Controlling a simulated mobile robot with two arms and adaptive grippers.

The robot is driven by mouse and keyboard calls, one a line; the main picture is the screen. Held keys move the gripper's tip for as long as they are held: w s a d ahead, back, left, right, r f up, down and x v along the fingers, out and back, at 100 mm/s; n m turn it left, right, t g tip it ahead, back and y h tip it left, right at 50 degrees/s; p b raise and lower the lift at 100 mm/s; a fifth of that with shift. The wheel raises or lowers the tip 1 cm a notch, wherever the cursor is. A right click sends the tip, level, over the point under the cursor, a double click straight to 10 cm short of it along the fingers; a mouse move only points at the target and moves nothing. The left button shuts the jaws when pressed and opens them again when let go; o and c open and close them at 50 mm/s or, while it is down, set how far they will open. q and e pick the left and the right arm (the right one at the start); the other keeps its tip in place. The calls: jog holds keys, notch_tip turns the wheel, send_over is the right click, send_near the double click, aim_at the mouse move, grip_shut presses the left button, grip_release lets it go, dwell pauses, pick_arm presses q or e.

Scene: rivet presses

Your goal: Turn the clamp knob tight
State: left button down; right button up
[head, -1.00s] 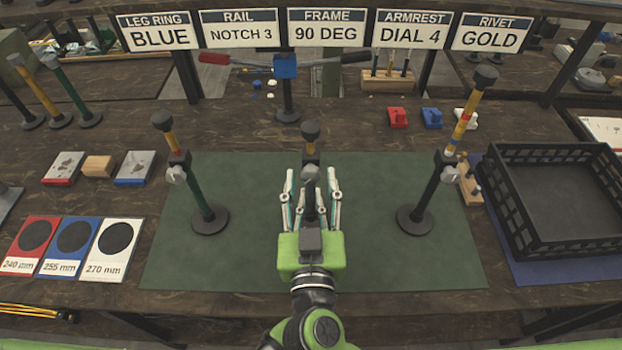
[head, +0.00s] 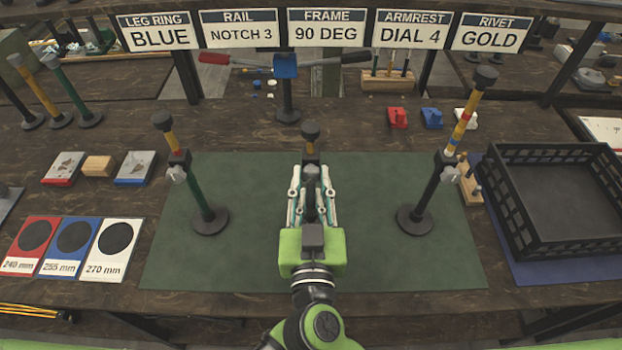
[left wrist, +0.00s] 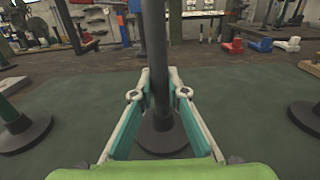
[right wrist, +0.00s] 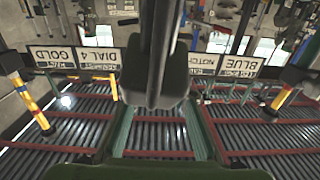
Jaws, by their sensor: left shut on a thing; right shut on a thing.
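The middle rivet post (head: 310,131) stands upright on the green mat, with a black cap, a short yellow section and a dark lower tube. Its grey clamp knob (head: 312,171) faces me, partly covered by fingers. My left gripper (left wrist: 158,95) is shut on the dark tube (left wrist: 155,45), above the round base (left wrist: 163,135). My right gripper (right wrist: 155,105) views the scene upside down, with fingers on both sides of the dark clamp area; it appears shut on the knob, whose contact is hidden. In the head view the grippers (head: 312,190) overlap and are hard to separate.
Similar posts stand left (head: 196,190) and right (head: 436,180) on the mat (head: 380,260). A black crate (head: 560,240) is at right. Coloured size cards (head: 75,236) lie at left. Free mat lies on both sides.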

jog(key=m, duration=0.5)
jog(key=shift+m, duration=0.4)
jog(key=m, duration=0.6)
dwell(0.4)
jog(key=o, duration=1.1)
